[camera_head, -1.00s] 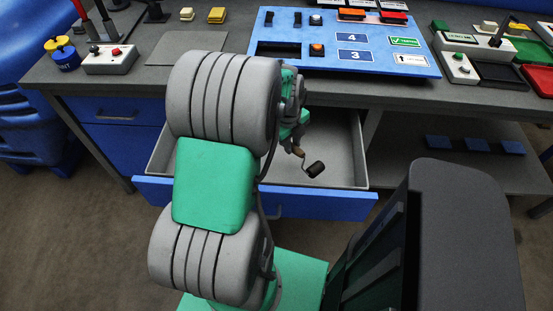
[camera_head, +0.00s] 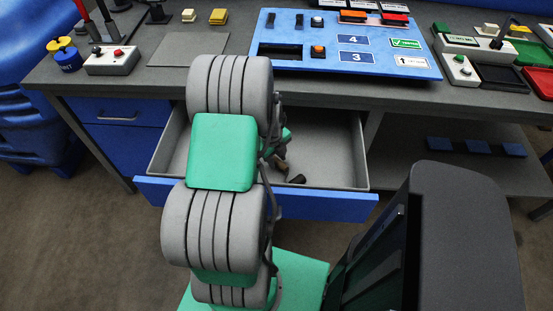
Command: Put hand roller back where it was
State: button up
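The hand roller shows only in part, with a dark roller head (camera_head: 297,180) and a brownish piece that looks like its handle just above. It is low in the open drawer (camera_head: 335,170), near the front wall. I cannot tell whether it touches the drawer floor. My gripper is mostly hidden behind my own grey and green arm, right by the handle end. Its fingertips do not show clearly, so I cannot tell whether they are shut on the handle.
The drawer's blue front (camera_head: 335,207) sticks out below the grey workbench (camera_head: 190,77). A blue panel (camera_head: 370,65) with switches and labels lies above it. A control box (camera_head: 110,61) stands at the left. The drawer's right part is clear.

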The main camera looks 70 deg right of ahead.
jog(key=shift+o, duration=1)
